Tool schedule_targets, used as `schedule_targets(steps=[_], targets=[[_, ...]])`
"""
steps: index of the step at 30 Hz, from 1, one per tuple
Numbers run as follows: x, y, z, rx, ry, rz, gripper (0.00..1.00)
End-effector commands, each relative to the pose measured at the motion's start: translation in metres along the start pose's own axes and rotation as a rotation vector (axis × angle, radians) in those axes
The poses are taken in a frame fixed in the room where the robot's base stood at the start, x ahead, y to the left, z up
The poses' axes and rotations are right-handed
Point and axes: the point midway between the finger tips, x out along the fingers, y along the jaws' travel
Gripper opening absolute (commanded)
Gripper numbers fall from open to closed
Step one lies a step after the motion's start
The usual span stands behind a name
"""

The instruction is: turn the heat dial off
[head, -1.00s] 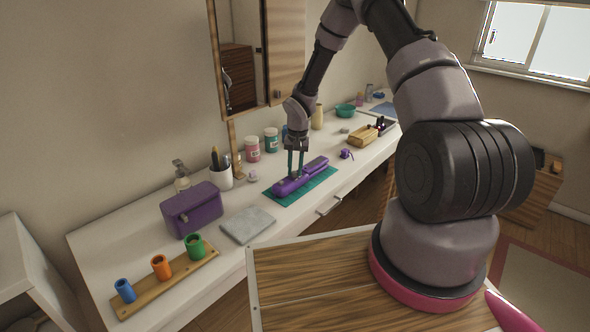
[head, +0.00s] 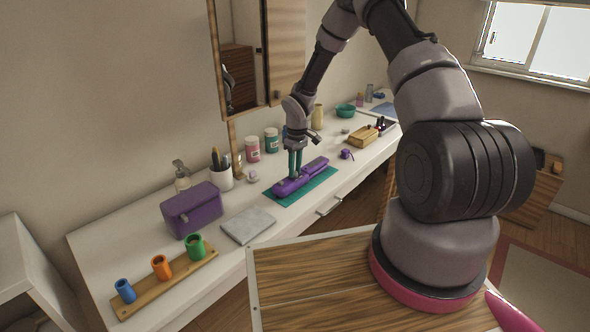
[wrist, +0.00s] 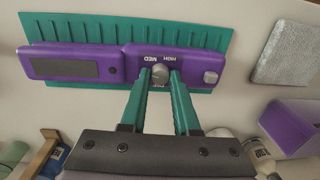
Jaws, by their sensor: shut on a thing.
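A purple heat tool (head: 302,180) lies on a teal ribbed mat (head: 285,201) on the white counter. In the wrist view, the tool (wrist: 190,59) shows a small grey round dial (wrist: 160,70) on its top, and the mat (wrist: 130,28) sticks out around it. Upside-down labels reading HIGH and MED sit above the dial; another label below it is partly hidden between my fingers. My gripper (head: 293,179) points down with its teal fingers shut on the dial, one on each side, as the wrist view (wrist: 160,76) shows. The dial's pointer direction is too small to tell.
A grey cloth (head: 248,225) and a purple box (head: 192,208) lie to the left of the mat. A cup with pens (head: 221,178), jars (head: 253,149) and a bottle stand behind. A wooden block (head: 363,137) and a small purple item (head: 347,154) are to the right.

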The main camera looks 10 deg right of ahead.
Motion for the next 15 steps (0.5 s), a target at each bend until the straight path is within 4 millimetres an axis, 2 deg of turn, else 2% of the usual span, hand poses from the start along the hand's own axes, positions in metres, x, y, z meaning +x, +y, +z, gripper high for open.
schedule_targets(steps=[15], targets=[[0.0006, -0.0005, -0.0004, -0.488, -0.030, -0.001, 0.00]])
